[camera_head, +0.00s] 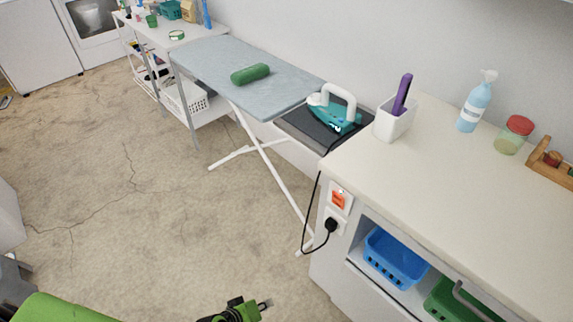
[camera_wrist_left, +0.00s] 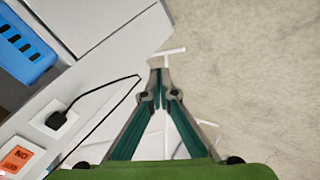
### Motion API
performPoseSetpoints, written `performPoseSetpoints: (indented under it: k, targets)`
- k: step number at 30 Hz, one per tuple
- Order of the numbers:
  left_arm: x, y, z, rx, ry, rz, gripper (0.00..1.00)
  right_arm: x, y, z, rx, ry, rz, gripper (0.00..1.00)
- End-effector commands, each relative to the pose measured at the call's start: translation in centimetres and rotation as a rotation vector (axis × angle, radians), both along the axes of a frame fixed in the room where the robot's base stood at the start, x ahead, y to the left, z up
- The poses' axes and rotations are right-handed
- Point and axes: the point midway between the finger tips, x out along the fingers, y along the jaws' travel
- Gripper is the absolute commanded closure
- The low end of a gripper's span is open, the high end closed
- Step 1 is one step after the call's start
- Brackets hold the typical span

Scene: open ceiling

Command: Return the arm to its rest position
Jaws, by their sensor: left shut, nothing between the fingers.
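My left gripper (camera_head: 264,304) shows at the bottom of the head view, low over the open floor in front of the cabinet. Part of my green left arm (camera_head: 60,308) comes in at the lower left. In the left wrist view the gripper's fingers (camera_wrist_left: 161,82) come together at their tips, shut and empty. They point over the floor and the white legs of the ironing board. The right gripper and arm are not in view.
The white cabinet (camera_head: 440,180) stands at the right, with a plugged-in black cord (camera_head: 316,205) on its side and a blue basket (camera_head: 395,258) inside. The ironing board (camera_head: 225,65) bears a green roll (camera_head: 250,74) and a teal iron (camera_head: 335,115).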

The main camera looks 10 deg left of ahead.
Motion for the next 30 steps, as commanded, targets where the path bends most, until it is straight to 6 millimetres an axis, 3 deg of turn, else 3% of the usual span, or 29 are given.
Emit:
performPoseSetpoints:
  k: [5,8,11,15,21,25,30]
  targets:
    - [-0.1,0.0,-0.1,0.003,0.003,-0.002,1.00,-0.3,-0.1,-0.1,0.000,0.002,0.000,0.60]
    - [-2.4,0.8,-2.5,0.065,0.042,-0.038,1.00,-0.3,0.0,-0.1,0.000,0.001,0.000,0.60]
    - [-6.6,2.2,-6.4,0.181,0.108,-0.118,1.00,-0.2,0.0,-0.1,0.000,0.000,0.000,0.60]
    - [-14.7,4.7,-11.9,0.366,0.218,-0.299,1.00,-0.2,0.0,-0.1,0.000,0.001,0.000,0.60]
    - [-24.9,7.6,-16.1,0.543,0.332,-0.573,1.00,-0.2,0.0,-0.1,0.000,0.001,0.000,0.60]
    - [-28.4,8.6,-17.0,0.593,0.364,-0.681,1.00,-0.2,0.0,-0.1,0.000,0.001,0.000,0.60]
    - [-29.5,8.9,-17.2,0.607,0.372,-0.718,1.00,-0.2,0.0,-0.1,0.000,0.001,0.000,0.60]
